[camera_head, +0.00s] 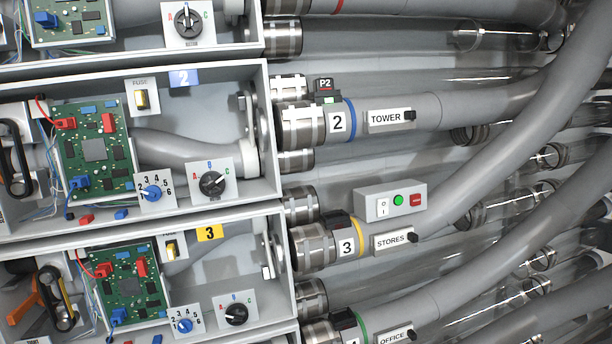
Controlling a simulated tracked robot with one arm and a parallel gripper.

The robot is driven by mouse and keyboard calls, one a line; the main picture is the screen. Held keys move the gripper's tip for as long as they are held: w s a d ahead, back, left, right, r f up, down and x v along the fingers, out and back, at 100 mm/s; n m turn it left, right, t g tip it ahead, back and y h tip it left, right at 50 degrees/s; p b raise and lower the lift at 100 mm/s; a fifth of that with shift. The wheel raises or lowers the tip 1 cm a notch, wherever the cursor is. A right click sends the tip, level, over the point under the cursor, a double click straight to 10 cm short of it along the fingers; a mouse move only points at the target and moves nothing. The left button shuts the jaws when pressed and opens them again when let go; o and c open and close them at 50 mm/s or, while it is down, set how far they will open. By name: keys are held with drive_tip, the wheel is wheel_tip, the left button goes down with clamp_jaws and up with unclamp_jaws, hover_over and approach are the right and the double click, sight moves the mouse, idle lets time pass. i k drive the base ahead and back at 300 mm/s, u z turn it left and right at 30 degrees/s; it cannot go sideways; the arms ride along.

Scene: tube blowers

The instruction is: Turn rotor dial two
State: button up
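The box marked with a blue number 2 plate (179,78) is in the middle left of the view. In its lower right is a black round dial (212,184) on a white plate with coloured letters around it. Its pointer seems to lean to the right, but it is too small to be sure. Left of it is a smaller blue dial (152,193) with numbers around it. I cannot read which of the two is named rotor. My gripper is not in view, and nothing covers either dial.
A green circuit board (93,150), a fuse switch (141,99) and a grey pipe (185,150) are in the same box. Similar boxes with dials lie above and below. Right of them run large tubes, with TOWER (385,117) and STORES (390,240) labels and a button box (391,201).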

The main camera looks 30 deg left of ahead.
sight(212, 185)
drive_tip(key=z, duration=0.15)
drive_tip(key=i, duration=1.15)
drive_tip(key=u, duration=0.45)
